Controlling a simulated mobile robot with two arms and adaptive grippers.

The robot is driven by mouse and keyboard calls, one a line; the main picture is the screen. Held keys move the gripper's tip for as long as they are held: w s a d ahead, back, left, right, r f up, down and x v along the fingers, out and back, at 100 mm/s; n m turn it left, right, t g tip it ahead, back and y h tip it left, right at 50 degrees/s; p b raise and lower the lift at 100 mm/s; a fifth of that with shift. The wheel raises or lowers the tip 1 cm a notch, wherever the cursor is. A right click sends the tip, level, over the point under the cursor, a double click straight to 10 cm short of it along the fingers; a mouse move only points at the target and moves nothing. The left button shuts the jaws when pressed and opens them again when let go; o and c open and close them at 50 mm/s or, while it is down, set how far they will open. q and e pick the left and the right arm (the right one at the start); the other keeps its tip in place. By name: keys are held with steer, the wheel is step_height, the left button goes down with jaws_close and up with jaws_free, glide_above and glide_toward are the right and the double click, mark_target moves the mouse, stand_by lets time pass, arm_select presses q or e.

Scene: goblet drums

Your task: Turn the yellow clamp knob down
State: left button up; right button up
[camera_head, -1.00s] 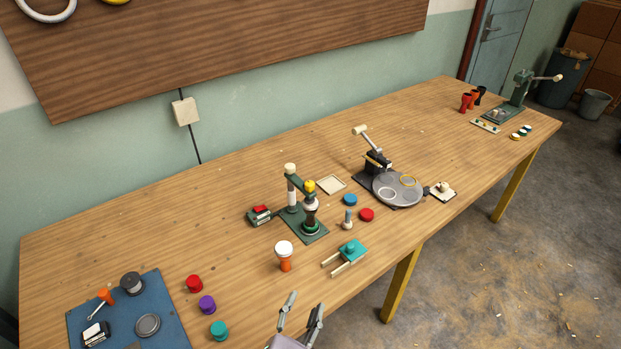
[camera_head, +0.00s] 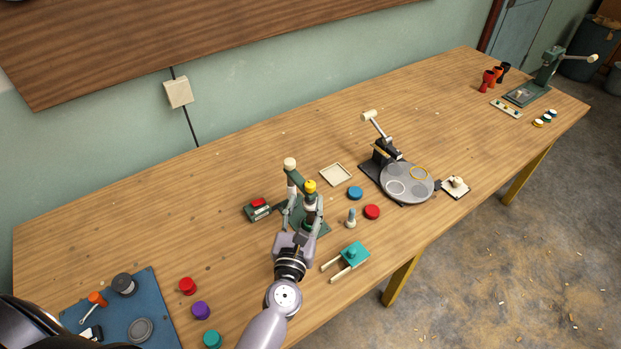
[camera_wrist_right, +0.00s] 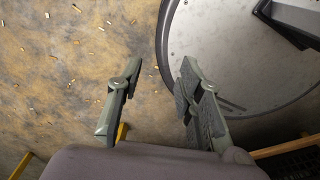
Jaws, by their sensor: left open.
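The yellow clamp knob (camera_head: 310,186) tops the spindle of a small green clamp stand (camera_head: 293,175) in the middle of the bench. My left gripper (camera_head: 303,203) is open in front of the stand. Its two fingers reach up on either side of the spindle, just below the knob in the picture. I cannot tell whether they touch it. My gripper covers much of the stand's lower part. In the right wrist view my right gripper (camera_wrist_right: 160,75) is open and empty, with floor behind it.
A red-topped box (camera_head: 258,208) stands left of the clamp stand, and a pale tray (camera_head: 336,175) lies behind right. Red (camera_head: 372,212) and blue (camera_head: 355,193) discs, a teal fixture (camera_head: 352,255) and a round-plate press (camera_head: 407,185) are to the right. The left rear bench is clear.

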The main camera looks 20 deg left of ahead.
mark_target(309, 189)
arm_select(q)
steer(key=w, duration=0.3)
steer(key=shift+w+a+r+p, duration=0.2)
steer(key=shift+w+a+p, duration=0.05)
steer(key=shift+w+p, duration=0.1)
steer(key=shift+w+a+f, duration=0.1)
steer(key=shift+w+a, duration=0.05)
steer(key=shift+w, duration=1.55)
steer(key=shift+a, duration=0.1)
steer(key=c, duration=0.6)
steer(key=shift+f, duration=0.1)
jaws_close()
arm_select(e)
steer(key=shift+w+a+r, duration=0.15)
steer(key=shift+w+r, duration=0.3)
steer(key=shift+w, duration=0.25)
steer(key=shift+w+a+r, duration=0.1)
steer(key=shift+w+r, duration=0.3)
steer(key=shift+w, duration=0.3)
